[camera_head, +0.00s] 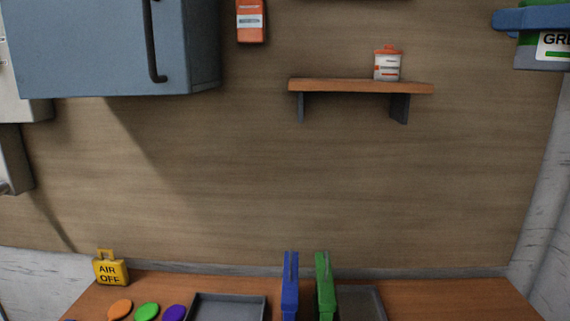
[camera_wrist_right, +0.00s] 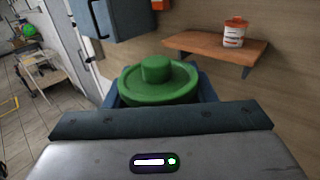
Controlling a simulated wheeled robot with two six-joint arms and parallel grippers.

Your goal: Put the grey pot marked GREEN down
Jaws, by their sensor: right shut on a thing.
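My right gripper (camera_head: 508,20) is at the top right of the head view, cut off by the frame edge. Its blue finger lies along the grey pot marked GREEN (camera_head: 525,57), whose label shows only in part. In the right wrist view the pot's green lid with a round knob (camera_wrist_right: 155,70) sits between the two blue fingers, which are shut on the pot. The pot is held up in the air, right of the wall shelf, and looks about upright. Its grey body is hidden in the wrist view. My left gripper is not in view.
A wooden shelf (camera_head: 345,86) holds a white and orange tub (camera_head: 387,66). A blue-grey cabinet (camera_head: 110,45) hangs at left. On the table (camera_head: 455,290) are grey trays (camera_head: 230,305), a blue upright piece (camera_head: 290,285), a green one (camera_head: 325,285), coloured discs and a yellow AIR OFF tag (camera_head: 110,270).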

